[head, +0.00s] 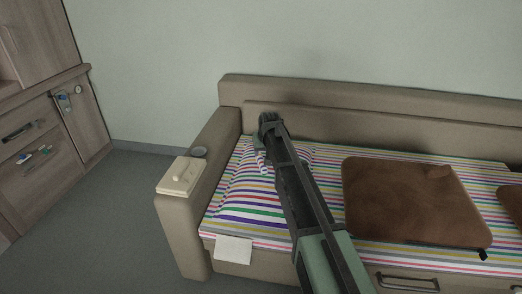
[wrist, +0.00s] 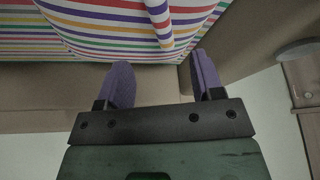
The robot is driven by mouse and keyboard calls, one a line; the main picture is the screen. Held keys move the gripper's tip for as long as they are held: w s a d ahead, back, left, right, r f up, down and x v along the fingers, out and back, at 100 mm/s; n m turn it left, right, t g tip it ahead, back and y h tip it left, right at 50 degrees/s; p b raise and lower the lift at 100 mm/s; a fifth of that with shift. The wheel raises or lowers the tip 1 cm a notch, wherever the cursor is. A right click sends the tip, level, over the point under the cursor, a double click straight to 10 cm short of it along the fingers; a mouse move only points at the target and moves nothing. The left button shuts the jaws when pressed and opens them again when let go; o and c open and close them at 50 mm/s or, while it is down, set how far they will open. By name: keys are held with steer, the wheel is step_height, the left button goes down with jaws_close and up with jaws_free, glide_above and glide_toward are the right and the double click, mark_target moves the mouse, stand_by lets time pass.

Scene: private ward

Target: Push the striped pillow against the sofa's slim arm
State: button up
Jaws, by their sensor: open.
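The striped pillow (head: 248,190) lies on the striped seat cover at the left end of the sofa (head: 330,110), beside the sofa's left arm (head: 178,215). Stripes blur where pillow ends and cover begins. My gripper (head: 267,122) is at the back of the seat, by the backrest, behind the pillow; my arm hides part of the pillow's right side. In the wrist view my gripper (wrist: 161,84) is open and empty, its two purple fingers apart, their tips close to the edge of striped cloth (wrist: 115,25). I cannot tell whether they touch it.
A brown cushion (head: 410,198) lies right of my arm. A pale card (head: 233,250) hangs at the sofa's front. Wooden cabinets (head: 35,130) stand far left, with bare floor between.

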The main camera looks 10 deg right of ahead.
mark_target(262, 162)
steer(key=b+x, duration=1)
steer(key=x, duration=0.1)
steer(key=shift+s, duration=0.1)
steer(key=shift+c, duration=0.2)
jaws_close()
